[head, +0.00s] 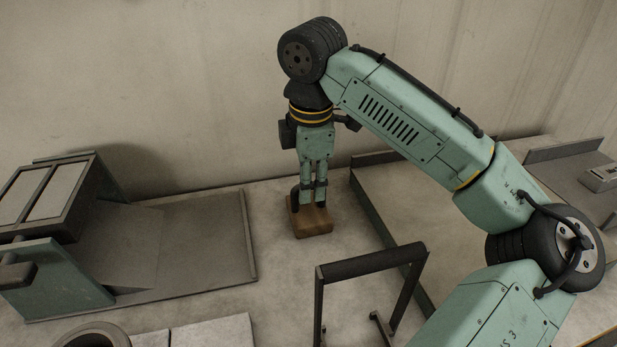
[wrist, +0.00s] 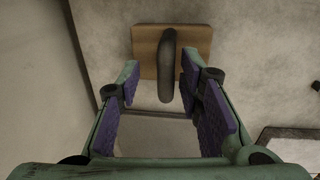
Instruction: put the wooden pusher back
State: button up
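The wooden pusher (head: 313,222) is a brown wooden block with a dark upright handle, standing on the pale worktop near the back wall. In the wrist view the pusher's block (wrist: 202,41) lies beyond my fingertips, and its rounded dark handle rises between them. My gripper (head: 314,190) points down over the block. In the wrist view my gripper (wrist: 159,80) is open, its purple-padded fingers on either side of the handle. A gap shows on the left; the handle is close to the right finger, and I cannot tell if they touch.
A green-sided machine with a dark ramp and tray (head: 222,240) stands on the left. A low-walled tray (head: 390,200) lies to the right. A dark bar handle on upright posts (head: 370,264) stands in front. Bare worktop (head: 275,270) lies between the ramp tray and this handle.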

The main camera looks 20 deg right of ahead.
aim_at(311, 212)
notch_tip(311, 212, up, 12)
jog(key=s, duration=0.1)
jog(key=shift+s, duration=0.25)
jog(key=shift+r, duration=0.1)
dwell(0.4)
